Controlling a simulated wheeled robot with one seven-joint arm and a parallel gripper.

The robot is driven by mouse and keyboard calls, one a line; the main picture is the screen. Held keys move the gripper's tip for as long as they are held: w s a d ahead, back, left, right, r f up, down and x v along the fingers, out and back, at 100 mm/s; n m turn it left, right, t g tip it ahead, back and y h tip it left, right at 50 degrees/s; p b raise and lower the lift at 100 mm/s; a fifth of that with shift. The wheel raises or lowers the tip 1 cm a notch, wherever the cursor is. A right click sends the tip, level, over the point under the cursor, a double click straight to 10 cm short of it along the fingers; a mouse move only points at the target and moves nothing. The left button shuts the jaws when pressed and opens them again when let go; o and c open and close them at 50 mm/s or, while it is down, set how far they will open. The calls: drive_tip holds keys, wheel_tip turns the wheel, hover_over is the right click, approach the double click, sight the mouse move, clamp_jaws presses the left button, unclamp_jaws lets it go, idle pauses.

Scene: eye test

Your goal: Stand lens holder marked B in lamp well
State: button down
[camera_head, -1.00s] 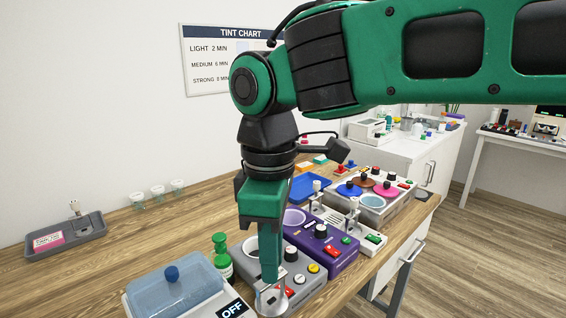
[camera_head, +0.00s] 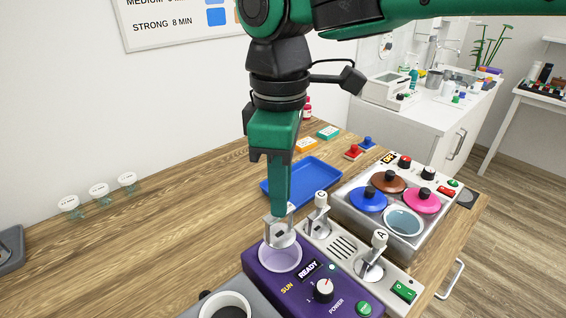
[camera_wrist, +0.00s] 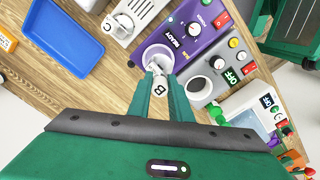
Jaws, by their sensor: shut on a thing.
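My gripper (camera_head: 281,208) is shut on the white lens holder marked B (camera_wrist: 158,86). It points down, with the holder's pale lens plate (camera_head: 279,233) below the fingertips. The purple lamp unit (camera_head: 318,297) reads SUN and READY, and its round lamp well (camera_head: 281,262) has a pale lilac inside. The holder's plate is over the back part of this well in the head view; I cannot tell whether its lower edge is inside. The well also shows just beyond the holder in the wrist view (camera_wrist: 155,53). Holders C (camera_head: 321,203) and A (camera_head: 379,241) stand in the white rack (camera_head: 342,247).
A grey unit (camera_wrist: 207,80) with a dark well and an OFF sign stands beside the purple one. A blue tray (camera_head: 301,182) lies behind. A box with coloured lids (camera_head: 421,200) stands right. The table's left part is mostly clear.

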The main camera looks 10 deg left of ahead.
sight(281, 233)
drive_tip(key=shift+w+f, duration=0.15)
drive_tip(key=shift+w, duration=0.15)
drive_tip(key=shift+a+f, duration=0.15)
drive_tip(key=shift+f, duration=4.75)
drive_tip(key=shift+s, duration=0.15)
drive_tip(key=shift+f, duration=0.3)
drive_tip(key=c, duration=1.5)
unclamp_jaws()
drive_tip(key=shift+c, duration=0.2)
drive_tip(key=shift+o, duration=0.7)
drive_tip(key=shift+o, duration=1)
